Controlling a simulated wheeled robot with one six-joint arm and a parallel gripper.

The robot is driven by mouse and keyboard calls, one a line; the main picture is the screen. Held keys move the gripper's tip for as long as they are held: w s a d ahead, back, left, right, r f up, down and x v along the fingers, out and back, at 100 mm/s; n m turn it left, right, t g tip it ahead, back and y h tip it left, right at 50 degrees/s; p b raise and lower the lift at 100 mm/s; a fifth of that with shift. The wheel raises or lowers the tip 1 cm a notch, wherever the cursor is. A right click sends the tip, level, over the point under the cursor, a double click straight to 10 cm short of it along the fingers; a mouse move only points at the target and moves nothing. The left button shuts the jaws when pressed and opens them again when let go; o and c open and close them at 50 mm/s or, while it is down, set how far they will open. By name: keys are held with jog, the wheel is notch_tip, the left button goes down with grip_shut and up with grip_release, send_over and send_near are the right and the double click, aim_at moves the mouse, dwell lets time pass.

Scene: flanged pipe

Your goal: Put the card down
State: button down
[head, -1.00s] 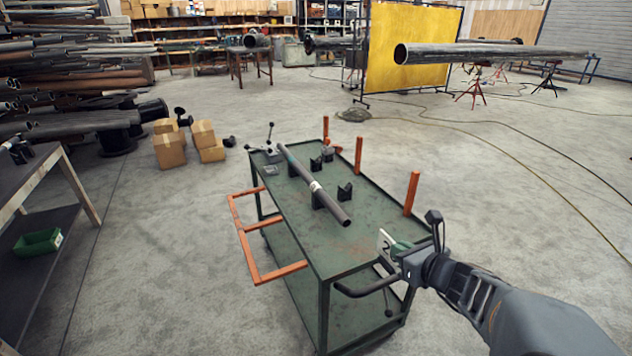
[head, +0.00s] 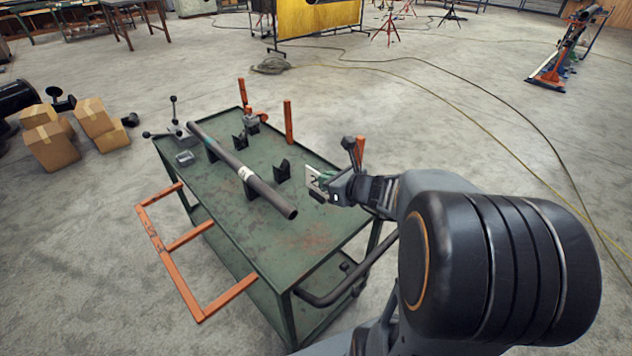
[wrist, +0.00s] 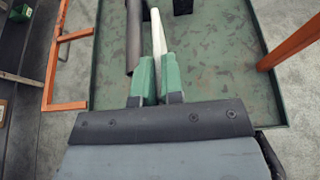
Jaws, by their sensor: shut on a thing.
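A thin white card (head: 314,180) is held in my gripper (head: 325,184), over the right side of the green cart top (head: 290,245). In the wrist view the card (wrist: 157,45) stands edge-on between the two green fingertips (wrist: 158,82), which are shut on it. The card points away from the gripper over the cart top. Whether its far edge touches the surface, I cannot tell.
A grey pipe (head: 235,165) lies on black supports to the left of the card. Orange posts (head: 288,122) stand along the cart's far edge, and an orange frame (head: 172,255) sticks out at the near left. The cart top's near end is clear.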

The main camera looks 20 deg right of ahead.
jog(key=shift+w+d+f+b, duration=0.45)
jog(key=shift+w+d+f, duration=0.4)
jog(key=shift+w+f, duration=0.95)
jog(key=shift+w+d+f+b, duration=0.4)
jog(key=shift+w+d+f, duration=0.5)
jog(key=shift+w+f, duration=0.9)
jog(key=shift+w+d+f+b, duration=0.45)
jog(key=shift+w+d+f, duration=0.65)
jog(key=shift+f, duration=1.15)
jog(key=shift+w+a, duration=0.25)
jog(key=shift+f, duration=0.2)
jog(key=c, duration=1.2)
grip_release()
jog(key=shift+c, duration=0.2)
jog(key=shift+r, duration=0.1)
